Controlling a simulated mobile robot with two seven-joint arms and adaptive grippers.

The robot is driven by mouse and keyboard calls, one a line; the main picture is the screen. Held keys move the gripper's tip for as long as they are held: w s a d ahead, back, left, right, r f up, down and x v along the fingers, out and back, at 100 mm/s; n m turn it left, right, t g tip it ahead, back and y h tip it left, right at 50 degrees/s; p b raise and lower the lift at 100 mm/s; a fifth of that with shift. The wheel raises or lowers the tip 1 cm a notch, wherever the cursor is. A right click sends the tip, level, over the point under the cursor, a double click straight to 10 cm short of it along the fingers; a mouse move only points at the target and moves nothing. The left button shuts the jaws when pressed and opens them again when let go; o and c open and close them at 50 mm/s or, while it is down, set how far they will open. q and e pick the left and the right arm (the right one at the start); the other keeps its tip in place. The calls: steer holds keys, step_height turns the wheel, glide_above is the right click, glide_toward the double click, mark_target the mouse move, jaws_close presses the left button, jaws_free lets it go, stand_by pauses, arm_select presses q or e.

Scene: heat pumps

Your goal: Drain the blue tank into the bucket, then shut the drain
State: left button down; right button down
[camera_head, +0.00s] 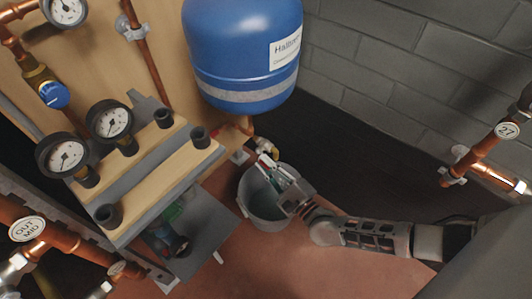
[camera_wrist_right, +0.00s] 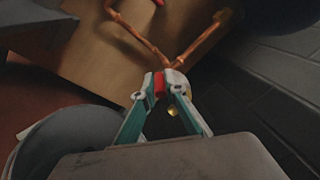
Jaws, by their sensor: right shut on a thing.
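The blue tank (camera_head: 243,50), with a white label and a grey band, stands against the wooden panel. A brass drain valve (camera_head: 268,146) with a red handle is on the copper pipe below it. My right gripper (camera_head: 265,160) is at this valve, above the bucket's far rim. In the right wrist view its fingertips (camera_wrist_right: 166,82) are shut on the red handle (camera_wrist_right: 159,85). The grey bucket (camera_head: 246,208) stands on the floor under the valve; its rim and wall also show in the right wrist view (camera_wrist_right: 55,145). I cannot tell whether water runs or how full the bucket is. My left gripper is out of view.
Pressure gauges (camera_head: 108,120) and copper pipes are at the left. A grey block wall (camera_head: 400,60) is behind. A copper pipe tagged 27 (camera_head: 480,150) is at the right. Red floor lies around the bucket.

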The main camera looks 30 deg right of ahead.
steer(key=shift+w+d+f+m+t, duration=0.15)
steer(key=shift+f+t, duration=0.1)
steer(key=shift+t, duration=0.3)
steer(key=shift+w+d+f+m+t, duration=0.15)
steer(key=shift+f+t, duration=0.1)
steer(key=shift+t, duration=0.3)
steer(key=shift+a, duration=0.1)
steer(key=shift+a+f+t, duration=0.1)
steer(key=shift+t, duration=0.4)
steer(key=c, duration=2.1)
jaws_free()
steer(key=shift+s, duration=0.1)
steer(key=shift+a, duration=0.1)
steer(key=v, duration=1.2)
